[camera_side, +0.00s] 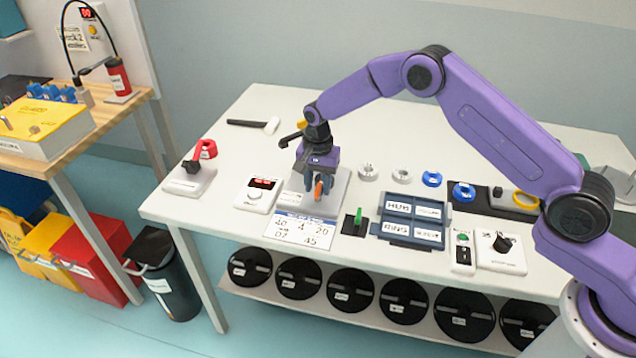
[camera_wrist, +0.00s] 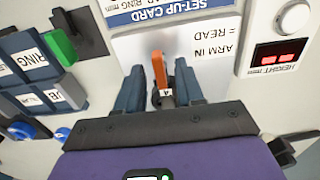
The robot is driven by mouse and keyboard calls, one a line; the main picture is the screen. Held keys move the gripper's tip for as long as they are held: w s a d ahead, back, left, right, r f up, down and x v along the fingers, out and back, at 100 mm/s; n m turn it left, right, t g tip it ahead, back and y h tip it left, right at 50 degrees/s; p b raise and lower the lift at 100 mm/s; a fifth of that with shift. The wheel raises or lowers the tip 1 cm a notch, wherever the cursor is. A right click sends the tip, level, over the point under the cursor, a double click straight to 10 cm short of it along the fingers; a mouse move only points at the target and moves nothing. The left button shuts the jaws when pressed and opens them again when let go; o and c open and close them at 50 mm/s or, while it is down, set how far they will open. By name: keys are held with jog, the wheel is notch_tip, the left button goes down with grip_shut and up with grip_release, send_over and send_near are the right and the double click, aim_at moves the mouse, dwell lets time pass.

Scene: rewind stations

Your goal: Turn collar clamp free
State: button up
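An orange lever (camera_wrist: 158,70), which looks like the collar clamp's handle, stands between the fingers of my gripper (camera_wrist: 160,92) in the wrist view. A small white tag marked 4 shows at its near end. Both grey-blue fingers are apart, with a visible gap on each side of the lever. In the side view my gripper (camera_side: 318,190) points down over a pale grey plate (camera_side: 338,192), and the orange lever (camera_side: 318,187) shows between the fingers. The collar itself is hidden behind the gripper and wrist.
A height display box (camera_side: 262,191) stands left of the gripper, its red digits lit. A set-up card (camera_side: 300,231) lies in front. A green-handled block (camera_side: 355,222) and labelled blue bins (camera_side: 412,222) are to the right. Several rings lie behind them. A red-handled fixture (camera_side: 193,175) is far left.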

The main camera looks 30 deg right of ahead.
grip_shut()
jog(key=shift+n, duration=0.3)
jog(key=n, duration=0.3)
jog(key=shift+n, duration=0.3)
jog(key=n, duration=0.4)
jog(key=shift+n, duration=0.3)
jog(key=n, duration=0.9)
